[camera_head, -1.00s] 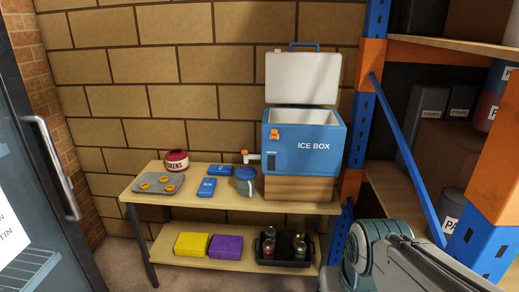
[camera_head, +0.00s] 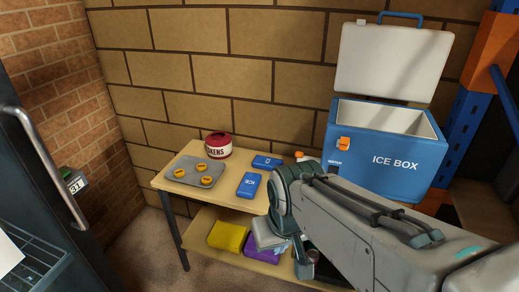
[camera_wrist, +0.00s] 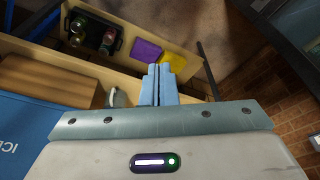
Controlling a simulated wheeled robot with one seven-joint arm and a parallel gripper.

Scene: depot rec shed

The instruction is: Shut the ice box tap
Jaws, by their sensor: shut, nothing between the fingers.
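The blue ice box (camera_head: 385,160) stands at the right of the table with its white lid (camera_head: 393,60) raised. In the wrist view part of the ice box (camera_wrist: 22,135) is at the left, on a wooden block (camera_wrist: 50,80); the tap is not visible there. My gripper (camera_wrist: 158,68) has its pale blue fingers together and empty, above the table edge, right of a grey jug (camera_wrist: 116,97).
A tray with orange rings (camera_head: 190,173), a red and white tin (camera_head: 218,145) and blue ice packs (camera_head: 249,185) are on the table. The lower shelf holds a yellow pack (camera_head: 228,236) and a purple pack (camera_head: 262,250). A glass door (camera_head: 40,220) is at the left.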

